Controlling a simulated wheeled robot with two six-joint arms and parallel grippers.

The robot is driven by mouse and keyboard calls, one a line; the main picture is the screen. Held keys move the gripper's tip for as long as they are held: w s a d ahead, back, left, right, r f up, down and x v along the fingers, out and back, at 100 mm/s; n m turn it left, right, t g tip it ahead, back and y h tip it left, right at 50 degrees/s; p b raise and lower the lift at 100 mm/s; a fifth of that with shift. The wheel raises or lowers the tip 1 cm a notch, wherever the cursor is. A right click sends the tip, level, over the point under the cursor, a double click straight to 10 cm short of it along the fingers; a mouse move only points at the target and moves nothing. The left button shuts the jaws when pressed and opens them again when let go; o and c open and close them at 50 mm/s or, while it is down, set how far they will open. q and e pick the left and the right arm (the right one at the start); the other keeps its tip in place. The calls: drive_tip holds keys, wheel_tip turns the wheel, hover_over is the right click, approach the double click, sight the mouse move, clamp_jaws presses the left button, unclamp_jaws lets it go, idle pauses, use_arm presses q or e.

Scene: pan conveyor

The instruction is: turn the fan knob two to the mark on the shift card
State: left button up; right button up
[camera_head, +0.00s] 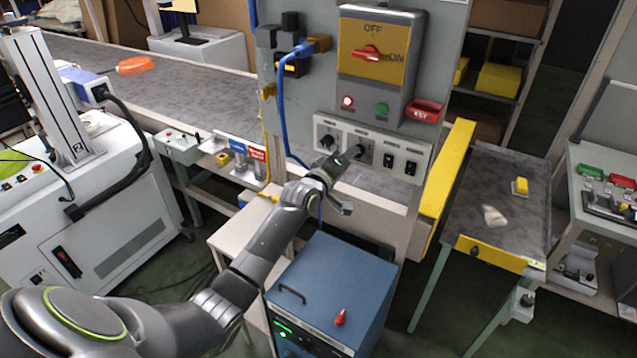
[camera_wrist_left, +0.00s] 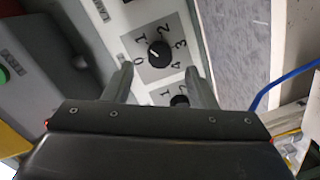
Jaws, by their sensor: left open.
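The wall panel (camera_head: 345,137) carries two black rotary knobs side by side. The right knob (camera_head: 364,149) is in front of my left gripper (camera_head: 350,156). In the left wrist view this knob (camera_wrist_left: 159,54) has a dial marked 0 to 4, and its white line appears to point near 1. My open left gripper (camera_wrist_left: 158,72) has its fingers on either side of the knob in the picture; whether they touch it I cannot tell. The other knob (camera_wrist_left: 180,101) shows partly between the fingers. The left knob (camera_head: 327,141) is clear in the head view. I cannot make out a shift card.
Two black switches (camera_head: 400,164) sit right of the knobs. Above is a grey box with a red OFF/ON rotary switch (camera_head: 367,52). A blue cable (camera_head: 281,110) hangs left of the panel. A blue cabinet (camera_head: 330,285) stands below my arm. A yellow bar (camera_head: 446,170) edges the right side.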

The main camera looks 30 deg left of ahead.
use_arm(q)
drive_tip(key=s+a+r+b, duration=0.1)
drive_tip(key=s, duration=1.2)
drive_tip(key=shift+s+a+b, duration=0.15)
drive_tip(key=shift+a+b, duration=0.05)
drive_tip(key=shift+b, duration=0.15)
drive_tip(key=s+a+f+m+g+y+b, duration=0.1)
drive_tip(key=s+a+f+g, duration=0.2)
drive_tip(key=f, duration=1.2)
drive_tip(key=s+a+f+m+g+y, duration=0.2)
drive_tip(key=s+a+f+g, duration=0.15)
drive_tip(key=f, duration=1.25)
drive_tip(key=s+f+m+g+b, duration=0.1)
drive_tip(key=s+f+m+g, duration=0.25)
drive_tip(key=s+f, duration=1.35)
drive_tip(key=s+d+f+m+g, duration=0.1)
drive_tip(key=s+f, duration=0.3)
drive_tip(key=s, duration=0.5)
drive_tip(key=s+d+f+m+g, duration=0.2)
drive_tip(key=s+f, duration=0.3)
drive_tip(key=s, duration=0.4)
drive_tip(key=s+d+f+m+g+b, duration=0.1)
drive_tip(key=s+d+f+g, duration=0.1)
drive_tip(key=s+f, duration=0.3)
drive_tip(key=s, duration=0.4)
drive_tip(key=shift+s+d+f+m+g, duration=0.15)
drive_tip(key=shift+s+d+m+g, duration=0.05)
drive_tip(key=shift+d+m+g, duration=0.2)
